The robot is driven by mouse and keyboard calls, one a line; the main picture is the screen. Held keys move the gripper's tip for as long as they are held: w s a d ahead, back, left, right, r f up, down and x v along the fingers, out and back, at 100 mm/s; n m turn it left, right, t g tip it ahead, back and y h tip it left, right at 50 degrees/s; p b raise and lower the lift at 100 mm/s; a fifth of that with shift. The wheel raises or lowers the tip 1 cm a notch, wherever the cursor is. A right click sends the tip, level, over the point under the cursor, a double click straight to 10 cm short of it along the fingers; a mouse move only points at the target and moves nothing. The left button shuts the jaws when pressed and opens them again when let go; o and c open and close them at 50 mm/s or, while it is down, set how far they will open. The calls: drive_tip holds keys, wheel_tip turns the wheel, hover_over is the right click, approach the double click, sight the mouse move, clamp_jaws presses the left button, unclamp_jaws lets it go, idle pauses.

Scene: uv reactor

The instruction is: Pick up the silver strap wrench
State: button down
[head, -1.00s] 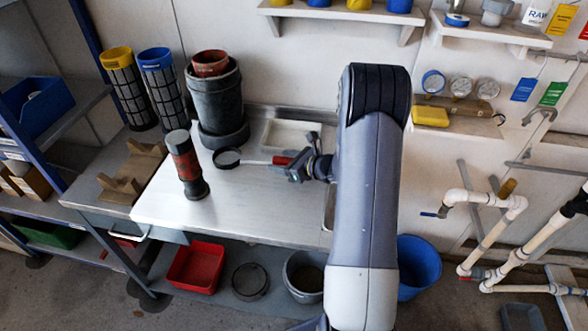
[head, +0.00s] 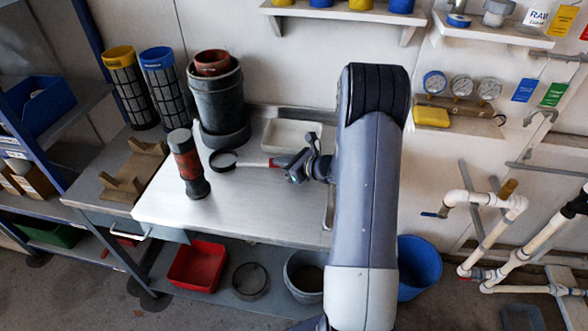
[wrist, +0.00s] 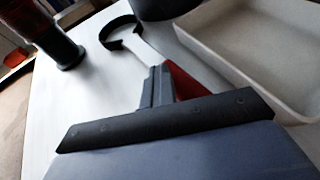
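The silver strap wrench has a pale metal shaft, a red grip and a black strap loop (head: 223,160). It is over the bench's right half, with the loop pointing left. The loop also shows at the top of the wrist view (wrist: 123,34), with the red grip (wrist: 187,82) close to the fingers. My gripper (head: 289,166) is at the red grip end and appears shut on it. In the wrist view the grey fingers (wrist: 157,88) stand close together against the grip, partly hiding it. Whether the wrench touches the bench is hard to tell.
A red and dark cylinder (head: 188,165) stands left of the loop. A large dark pot (head: 217,100) and a shallow pale tray (head: 291,135) are behind the wrench. The bench front (head: 235,215) is clear. Pipework (head: 490,225) is at right.

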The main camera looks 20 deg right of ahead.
drive_tip(key=shift+s+f, duration=0.2)
drive_tip(key=shift+f, duration=0.3)
drive_tip(key=shift+s+f, duration=0.2)
drive_tip(key=shift+f, duration=0.3)
drive_tip(key=shift+w+d+r, duration=0.1)
drive_tip(key=shift+w+r, duration=0.05)
drive_tip(key=shift+r, duration=0.35)
wheel_tip(320, 180, up, 9)
drive_tip(key=shift+w+r+p, duration=0.2)
drive_tip(key=shift+p, duration=0.2)
drive_tip(key=shift+d, duration=0.1)
drive_tip(key=c, duration=2.2)
unclamp_jaws()
drive_tip(key=shift+c, duration=2.2)
unclamp_jaws()
drive_tip(key=shift+d+r, duration=0.1)
